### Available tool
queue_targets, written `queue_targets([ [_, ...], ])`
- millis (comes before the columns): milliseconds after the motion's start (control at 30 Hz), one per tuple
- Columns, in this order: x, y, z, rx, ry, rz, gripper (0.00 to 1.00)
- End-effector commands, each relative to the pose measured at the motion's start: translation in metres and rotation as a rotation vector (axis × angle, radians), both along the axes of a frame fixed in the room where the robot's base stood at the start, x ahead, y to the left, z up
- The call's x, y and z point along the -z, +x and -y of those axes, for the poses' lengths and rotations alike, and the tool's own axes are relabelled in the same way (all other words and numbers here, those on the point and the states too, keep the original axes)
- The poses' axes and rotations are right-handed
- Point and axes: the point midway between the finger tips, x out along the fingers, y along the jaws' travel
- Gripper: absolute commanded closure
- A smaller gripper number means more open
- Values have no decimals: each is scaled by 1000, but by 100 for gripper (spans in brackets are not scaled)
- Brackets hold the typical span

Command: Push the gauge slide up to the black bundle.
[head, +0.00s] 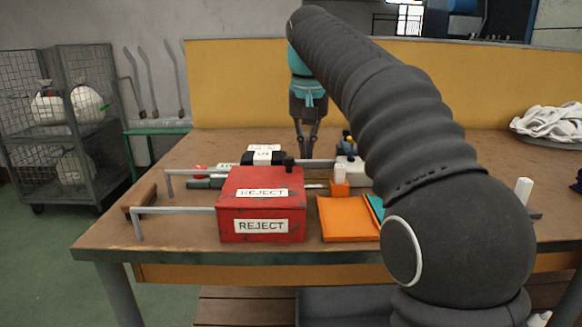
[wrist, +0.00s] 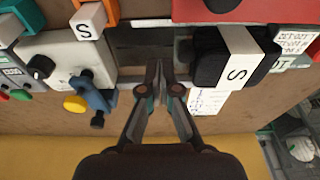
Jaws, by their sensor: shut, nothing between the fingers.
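The black bundle (head: 263,156), with a white band, lies behind the red box. In the wrist view the bundle (wrist: 222,62) is right of my gripper, its band marked S. A pale block with a black knob, a blue lever and a yellow knob (wrist: 62,62) is left of my gripper; it looks like the gauge slide, also partly visible in the head view (head: 349,166). My gripper (head: 308,152) is shut and empty, pointing down. In the wrist view its fingertips (wrist: 161,66) are between that block and the bundle, over a grey bar. Contact cannot be told.
A red REJECT box (head: 261,204) stands in front of the bundle. An orange pad (head: 346,220) and an orange block with a white top (head: 340,181) are right of it. A yellow board (head: 235,85) closes the back. White cloth (head: 550,123) lies at far right.

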Motion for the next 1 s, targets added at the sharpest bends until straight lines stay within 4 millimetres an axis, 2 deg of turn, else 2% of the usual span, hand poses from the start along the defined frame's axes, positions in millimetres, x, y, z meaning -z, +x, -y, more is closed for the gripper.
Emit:
queue_targets([
  [1000,31,0,0,0,0,1,100],
])
